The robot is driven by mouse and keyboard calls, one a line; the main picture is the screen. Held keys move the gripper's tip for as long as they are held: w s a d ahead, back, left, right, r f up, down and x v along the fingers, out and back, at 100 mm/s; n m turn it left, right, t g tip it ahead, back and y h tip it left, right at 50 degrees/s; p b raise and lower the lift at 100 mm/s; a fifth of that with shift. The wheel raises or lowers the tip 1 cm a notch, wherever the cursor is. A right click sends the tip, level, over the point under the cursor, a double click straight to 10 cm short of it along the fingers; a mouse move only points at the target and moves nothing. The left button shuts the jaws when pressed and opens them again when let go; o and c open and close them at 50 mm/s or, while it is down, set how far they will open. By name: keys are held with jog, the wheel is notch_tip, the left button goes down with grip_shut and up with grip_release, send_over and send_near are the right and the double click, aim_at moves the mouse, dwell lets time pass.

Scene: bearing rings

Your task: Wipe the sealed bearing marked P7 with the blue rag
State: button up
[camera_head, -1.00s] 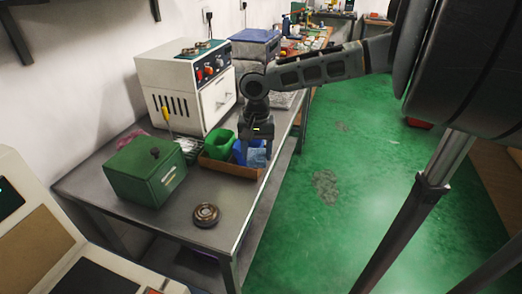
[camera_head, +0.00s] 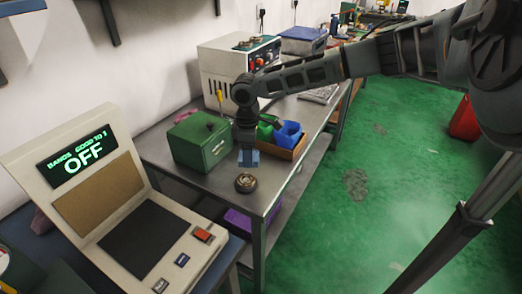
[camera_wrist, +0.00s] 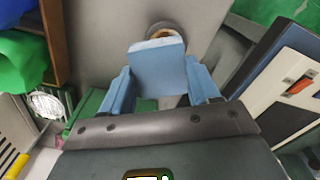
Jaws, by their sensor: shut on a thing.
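The sealed bearing (camera_head: 246,183), a dark round ring with a lighter centre, lies flat near the front edge of the grey metal bench. No P7 mark is readable. My gripper (camera_head: 247,151) points down just above and behind it, shut on the blue rag (camera_head: 248,158). In the wrist view my gripper (camera_wrist: 160,88) holds the light-blue rag (camera_wrist: 156,66) between its fingers. The bearing (camera_wrist: 162,28) shows past the rag's far edge and is partly hidden by it. I cannot tell whether the rag touches it.
A green metal box (camera_head: 200,142) stands left of my gripper. A beige console (camera_head: 95,185) reading OFF stands at the front left. A white cabinet (camera_head: 218,75) stands behind.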

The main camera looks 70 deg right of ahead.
aim_at(249, 176)
jog(key=shift+w+a+f+n, duration=0.15)
jog(key=shift+w+a+n, duration=0.35)
jog(key=shift+n, duration=0.4)
jog(key=shift+f, duration=1.95)
jog(key=shift+f+b, duration=0.4)
jog(key=shift+f, duration=1.05)
dwell(0.4)
jog(key=shift+a, duration=0.25)
jog(key=shift+a+r+p, duration=0.1)
jog(key=shift+a+p, duration=0.35)
jog(key=shift+a, duration=0.2)
jog(key=shift+d, duration=0.15)
jog(key=shift+s+d, duration=0.2)
jog(key=shift+d, duration=0.55)
jog(key=shift+s+d, duration=0.2)
jog(key=shift+d, duration=0.5)
jog(key=shift+a, duration=0.2)
